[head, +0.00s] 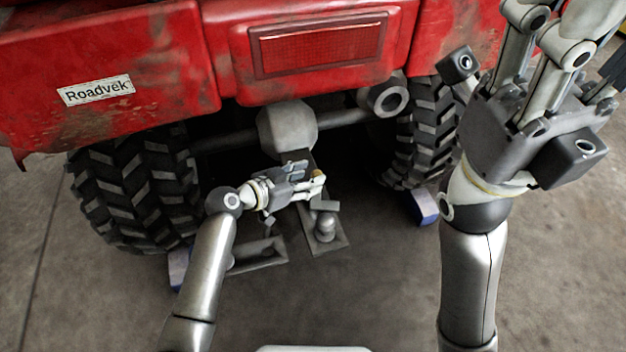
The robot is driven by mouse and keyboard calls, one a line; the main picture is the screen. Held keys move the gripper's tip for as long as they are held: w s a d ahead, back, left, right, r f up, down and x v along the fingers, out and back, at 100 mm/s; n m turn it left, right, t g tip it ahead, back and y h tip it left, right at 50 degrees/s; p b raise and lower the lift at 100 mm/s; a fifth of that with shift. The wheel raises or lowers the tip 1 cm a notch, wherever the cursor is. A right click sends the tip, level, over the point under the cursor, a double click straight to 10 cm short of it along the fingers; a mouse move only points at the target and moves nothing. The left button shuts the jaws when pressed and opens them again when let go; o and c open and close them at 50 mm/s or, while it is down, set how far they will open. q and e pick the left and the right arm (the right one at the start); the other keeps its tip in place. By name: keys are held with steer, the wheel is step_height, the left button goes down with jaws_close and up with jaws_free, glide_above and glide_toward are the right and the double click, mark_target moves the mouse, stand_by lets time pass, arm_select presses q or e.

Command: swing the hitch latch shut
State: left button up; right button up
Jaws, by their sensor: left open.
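The grey hitch tongue (338,243) sticks out below the rear of a red quad, with a round hitch ball (325,225) standing on it. A small flat grey piece (325,205) shows just behind the ball; I cannot tell whether it is the latch. My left gripper (311,178) is open, above the tongue and behind the ball. It covers part of the tongue, and whether it touches anything is not clear. My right gripper (540,70) is raised at the upper right, close to the camera and away from the hitch.
The quad's red rear body (165,40) overhangs the hitch. Knobbly tyres flank it, left (140,190) and right (425,125), with blue blocks (424,206) at them. A grey plate (258,255) lies left of the tongue. The concrete floor (370,300) in front is clear.

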arm_select(q)
steer(key=shift+b+x, duration=0.4)
steer(key=shift+x, duration=0.95)
jaws_close()
